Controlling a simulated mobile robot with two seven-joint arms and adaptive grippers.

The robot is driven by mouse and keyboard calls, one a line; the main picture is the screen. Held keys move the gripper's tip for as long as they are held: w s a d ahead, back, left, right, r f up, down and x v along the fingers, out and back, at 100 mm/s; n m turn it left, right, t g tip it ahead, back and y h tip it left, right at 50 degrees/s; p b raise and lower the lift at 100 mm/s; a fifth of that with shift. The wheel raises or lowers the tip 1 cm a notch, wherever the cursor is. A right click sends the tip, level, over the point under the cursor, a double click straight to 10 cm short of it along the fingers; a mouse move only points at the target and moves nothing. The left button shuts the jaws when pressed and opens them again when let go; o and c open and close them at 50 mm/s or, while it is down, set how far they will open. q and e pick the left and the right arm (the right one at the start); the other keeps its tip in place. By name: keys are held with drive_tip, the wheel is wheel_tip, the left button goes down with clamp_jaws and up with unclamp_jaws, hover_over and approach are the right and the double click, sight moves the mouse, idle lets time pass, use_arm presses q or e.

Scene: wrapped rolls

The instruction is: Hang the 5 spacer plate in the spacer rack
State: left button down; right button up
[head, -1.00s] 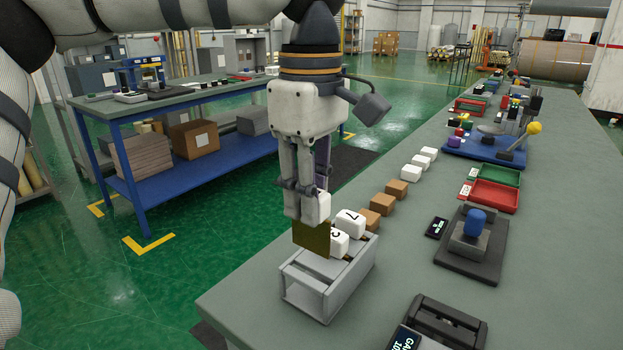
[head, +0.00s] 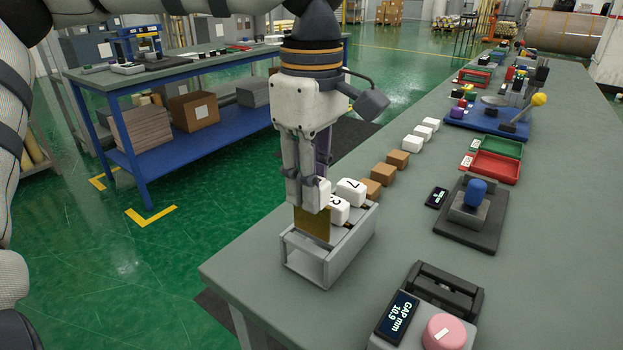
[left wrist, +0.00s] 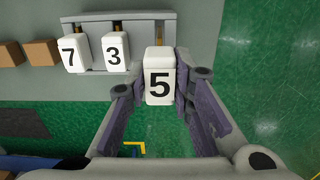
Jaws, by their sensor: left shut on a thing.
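My left gripper (head: 312,200) is shut on the white block of the 5 spacer plate (left wrist: 159,76). Its thin brass-coloured plate (head: 312,223) hangs upright below the fingers in the head view. The grey spacer rack (head: 350,253) stands at the table edge, with the held plate over its near end. Whether the plate's lower edge is inside the rack is unclear. The white blocks 3 (left wrist: 115,48) and 7 (left wrist: 73,53) sit side by side on the rack. In the left wrist view, the 5 is right of the 3 and slightly lower. My right gripper is not in view.
Brown blocks (head: 384,174) and white blocks (head: 413,143) line the table beyond the rack. A gap gauge (head: 398,317) with a pink knob stands near right. A blue-topped fixture (head: 475,193) is farther right.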

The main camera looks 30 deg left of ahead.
sight(312, 234)
use_arm(q)
drive_tip(key=shift+f, duration=0.1)
drive_tip(key=shift+f, duration=3.2)
drive_tip(key=c, duration=1.3)
unclamp_jaws()
wheel_tip(312, 234, up, 12)
drive_tip(key=shift+r, duration=0.1)
